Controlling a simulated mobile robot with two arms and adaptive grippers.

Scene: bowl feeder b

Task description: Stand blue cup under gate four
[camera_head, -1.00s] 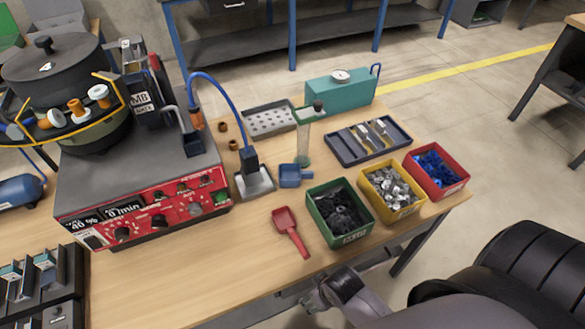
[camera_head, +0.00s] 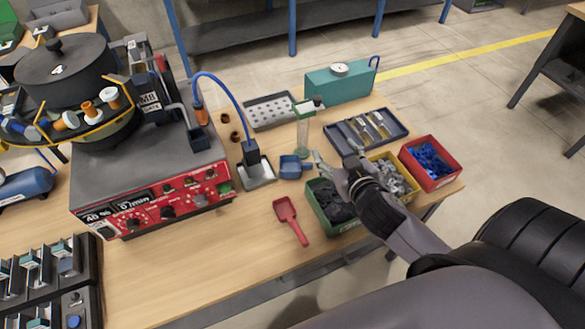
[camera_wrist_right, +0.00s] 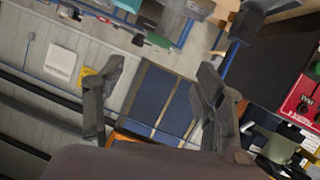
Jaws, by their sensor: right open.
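A small blue cup (camera_head: 290,167) stands on the wooden bench, right of the grey pad under the blue cable. My right gripper (camera_head: 335,156) is open and empty, in the air over the green and yellow bins, right of the cup and apart from it. Its two fingers also show spread in the right wrist view (camera_wrist_right: 150,110), with nothing between them. I cannot pick out which part is gate four; several coloured fittings (camera_head: 62,123) sit along the yellow rail of the bowl feeder (camera_head: 65,75). My left gripper is not in view.
A glass cylinder (camera_head: 302,136) stands just behind the cup. A red scoop (camera_head: 290,219) lies in front. The green bin (camera_head: 325,222) and yellow bin (camera_head: 409,194) are partly hidden by my arm; a red bin (camera_head: 432,163) is beyond. The bench front left of the scoop is clear.

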